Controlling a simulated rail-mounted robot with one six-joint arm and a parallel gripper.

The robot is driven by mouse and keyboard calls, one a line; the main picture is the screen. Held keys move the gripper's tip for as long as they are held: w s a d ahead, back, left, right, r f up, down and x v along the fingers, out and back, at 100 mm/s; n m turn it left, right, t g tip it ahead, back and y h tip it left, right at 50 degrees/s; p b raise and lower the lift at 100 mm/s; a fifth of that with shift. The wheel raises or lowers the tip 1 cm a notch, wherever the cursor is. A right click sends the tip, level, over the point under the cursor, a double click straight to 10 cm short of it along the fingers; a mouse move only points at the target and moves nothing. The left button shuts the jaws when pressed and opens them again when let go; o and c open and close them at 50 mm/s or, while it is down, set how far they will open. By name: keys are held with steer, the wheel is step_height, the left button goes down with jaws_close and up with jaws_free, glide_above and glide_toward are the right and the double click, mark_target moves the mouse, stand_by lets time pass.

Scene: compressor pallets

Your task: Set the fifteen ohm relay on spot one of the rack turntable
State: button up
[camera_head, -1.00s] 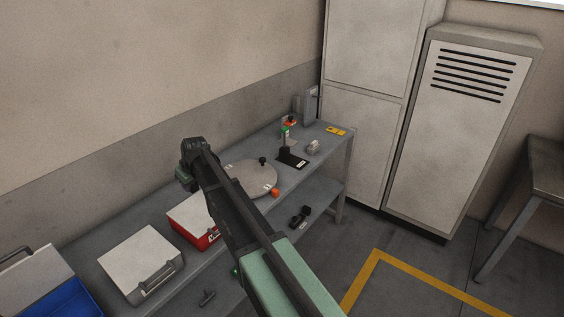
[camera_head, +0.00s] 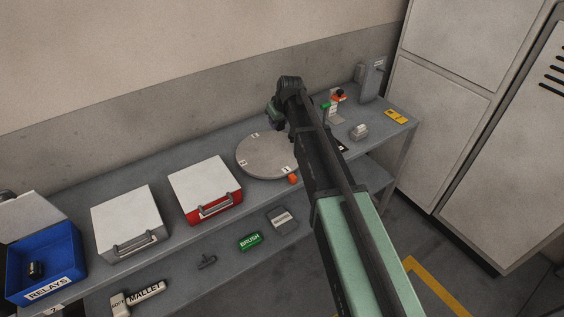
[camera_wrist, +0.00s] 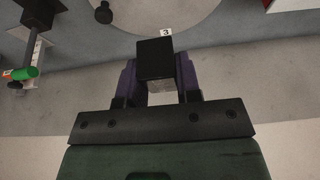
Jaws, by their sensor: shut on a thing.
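My gripper (camera_wrist: 156,78) is shut on a black block (camera_wrist: 155,55), with one finger on each side. No marking on the block is readable, so I cannot tell its ohm value. In the head view my gripper (camera_head: 275,110) is above the back of the bench, beside the far edge of the grey round turntable (camera_head: 262,157). Small white labels sit on the turntable's rim. In the wrist view the turntable (camera_wrist: 180,12) shows at the top, with a label 3 near the block. My arm hides its right edge. A dark relay (camera_head: 35,268) lies in the blue RELAYS bin (camera_head: 68,244).
A red case (camera_head: 206,182) and a grey case (camera_head: 128,217) stand left of the turntable. An orange ball-like thing (camera_head: 293,179) is at its front edge. A dark knob (camera_wrist: 104,12) and a stand with a green part (camera_wrist: 22,74) show in the wrist view.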

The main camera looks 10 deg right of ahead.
mark_target(278, 160)
step_height(278, 160, down, 18)
steer(key=b, duration=1.5)
steer(key=shift+w+d+r, duration=0.1)
steer(key=shift+d+r, duration=0.05)
steer(key=shift+r, duration=0.35)
steer(key=shift+f, duration=0.3)
steer(key=o, duration=0.9)
steer(key=shift+r, duration=0.15)
steer(key=p+v, duration=1.2)
steer(key=v, duration=0.1)
steer(key=s+m+g, duration=0.1)
steer(key=s, duration=0.8)
steer(key=s+a+f+m+g+h, duration=0.1)
steer(key=s, duration=0.9)
steer(key=s+a+f+m+g, duration=0.1)
steer(key=s+m+g, duration=0.1)
steer(key=s, duration=0.7)
steer(key=shift+s+h, duration=0.3)
